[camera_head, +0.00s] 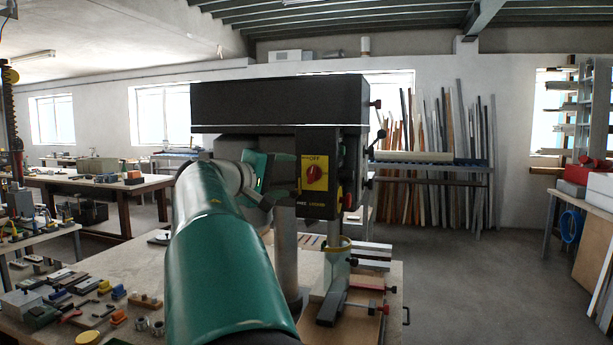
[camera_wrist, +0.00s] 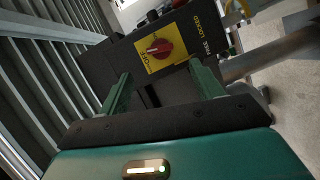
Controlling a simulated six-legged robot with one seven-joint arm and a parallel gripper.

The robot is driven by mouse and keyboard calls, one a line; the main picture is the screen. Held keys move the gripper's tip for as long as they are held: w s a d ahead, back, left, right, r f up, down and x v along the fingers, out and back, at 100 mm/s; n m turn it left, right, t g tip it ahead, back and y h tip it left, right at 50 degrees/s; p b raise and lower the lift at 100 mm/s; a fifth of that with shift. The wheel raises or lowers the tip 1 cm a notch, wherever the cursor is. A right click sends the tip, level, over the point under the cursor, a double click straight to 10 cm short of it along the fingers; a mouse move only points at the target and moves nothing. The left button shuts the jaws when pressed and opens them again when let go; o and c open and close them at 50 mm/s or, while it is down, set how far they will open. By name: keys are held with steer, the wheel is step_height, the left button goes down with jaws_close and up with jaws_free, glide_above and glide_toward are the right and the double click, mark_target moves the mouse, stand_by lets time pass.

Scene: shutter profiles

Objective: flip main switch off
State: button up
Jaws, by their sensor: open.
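The main switch (camera_head: 315,174) is a red rotary knob on a yellow plate marked OFF. It sits on the front of a dark drill press (camera_head: 280,104). In the wrist view the red knob (camera_wrist: 157,48) is at upper centre, beyond and between my fingers. My gripper (camera_wrist: 160,88) is open and empty, with its green fingers spread apart. In the head view my gripper (camera_head: 280,180) is just left of the switch, partly hidden by my green arm. The fingertips look apart from the knob. The exact gap cannot be told.
The drill press stands on a workbench (camera_head: 130,265) with several small tools and blocks at left. Long profiles (camera_head: 440,130) lean on the back wall. The floor at right (camera_head: 470,290) is clear.

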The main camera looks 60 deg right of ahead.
mark_target(309, 175)
steer(key=x, duration=0.9)
steer(key=shift+d, duration=0.1)
